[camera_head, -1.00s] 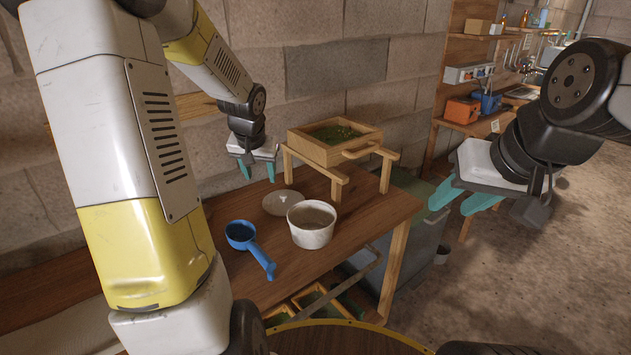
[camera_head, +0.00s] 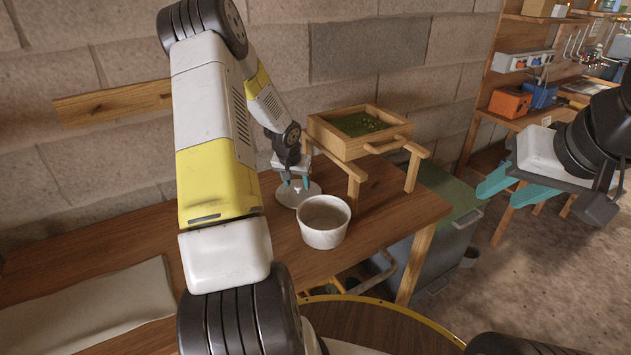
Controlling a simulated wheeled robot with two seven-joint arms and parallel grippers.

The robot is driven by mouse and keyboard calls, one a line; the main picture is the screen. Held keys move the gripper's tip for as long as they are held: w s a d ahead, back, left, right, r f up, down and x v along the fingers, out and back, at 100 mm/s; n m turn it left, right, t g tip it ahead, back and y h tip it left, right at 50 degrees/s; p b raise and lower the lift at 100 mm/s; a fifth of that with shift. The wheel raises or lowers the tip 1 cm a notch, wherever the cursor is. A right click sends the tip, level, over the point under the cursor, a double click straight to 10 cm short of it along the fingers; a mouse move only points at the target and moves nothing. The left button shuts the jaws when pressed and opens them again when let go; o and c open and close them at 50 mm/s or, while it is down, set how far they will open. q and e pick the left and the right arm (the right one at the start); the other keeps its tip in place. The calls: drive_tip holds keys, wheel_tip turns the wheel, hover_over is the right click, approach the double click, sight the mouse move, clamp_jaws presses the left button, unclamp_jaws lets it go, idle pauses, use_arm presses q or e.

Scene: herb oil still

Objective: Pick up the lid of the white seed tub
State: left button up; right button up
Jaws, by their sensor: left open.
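The white seed tub (camera_head: 325,238) stands uncovered on the wooden table. Its pale round lid (camera_head: 288,197) lies flat on the table just behind and to the left of the tub. My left gripper (camera_head: 295,183) points down over the lid, its teal fingers apart around the area of the lid's knob. The knob is hidden by the fingers, and I cannot tell whether they touch the lid. My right gripper (camera_head: 500,190) hangs at the right, away from the table, with its teal fingers apart and nothing between them.
A wooden sieve box (camera_head: 352,142) on a stand is close behind and right of the tub. A pale cloth (camera_head: 80,305) lies at the left. The blue scoop is hidden behind my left arm. A grey bin (camera_head: 440,235) stands right of the table.

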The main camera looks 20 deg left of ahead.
use_arm(q)
drive_tip(key=shift+x, duration=0.75)
clamp_jaws()
